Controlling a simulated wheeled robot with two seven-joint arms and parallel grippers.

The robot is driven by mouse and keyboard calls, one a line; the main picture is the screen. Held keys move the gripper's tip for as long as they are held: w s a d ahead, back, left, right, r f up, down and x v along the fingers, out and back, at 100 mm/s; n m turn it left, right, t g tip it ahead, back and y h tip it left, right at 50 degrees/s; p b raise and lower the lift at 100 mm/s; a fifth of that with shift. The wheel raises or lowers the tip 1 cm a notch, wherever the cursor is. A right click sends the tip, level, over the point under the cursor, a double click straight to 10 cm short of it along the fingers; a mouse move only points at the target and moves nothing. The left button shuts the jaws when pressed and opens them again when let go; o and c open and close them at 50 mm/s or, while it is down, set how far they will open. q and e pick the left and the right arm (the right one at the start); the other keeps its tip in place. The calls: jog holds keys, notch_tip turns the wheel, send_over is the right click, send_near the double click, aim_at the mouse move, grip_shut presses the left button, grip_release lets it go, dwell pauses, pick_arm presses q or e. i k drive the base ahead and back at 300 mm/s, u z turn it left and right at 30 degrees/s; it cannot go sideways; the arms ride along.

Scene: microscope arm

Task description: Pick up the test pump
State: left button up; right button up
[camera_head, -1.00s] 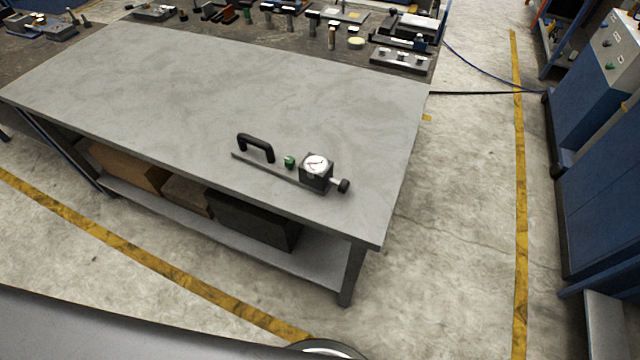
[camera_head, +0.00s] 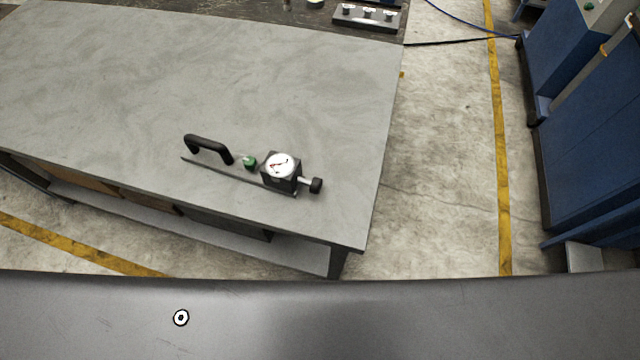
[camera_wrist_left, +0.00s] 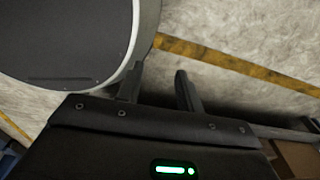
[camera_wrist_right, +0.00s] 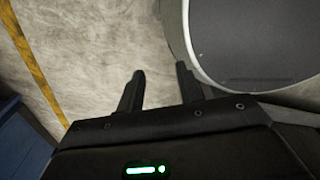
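The test pump lies on the grey table (camera_head: 230,60) near its front right edge. It has a flat base bar, a black arched handle (camera_head: 208,147) at its left end, a small green part (camera_head: 249,162), a block with a white round gauge (camera_head: 281,166) and a black knob (camera_head: 316,185) at its right end. My left gripper (camera_wrist_left: 160,75) shows in the left wrist view, open and empty, over the floor. My right gripper (camera_wrist_right: 160,75) shows in the right wrist view, open and empty, also over the floor. Neither gripper shows in the head view.
A dark bench with a small black knobbed panel (camera_head: 367,17) stands behind the table. The tabletop around the pump is clear. Blue cabinets (camera_head: 590,150) stand at the right, past open floor with a yellow line (camera_head: 499,150). Boxes sit on the shelf below the table.

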aim_at(279, 173)
jog(key=z, duration=2)
jog(key=k, duration=1.25)
jog(key=u, duration=1.55)
jog(key=i, duration=0.5)
jog(key=z, duration=0.05)
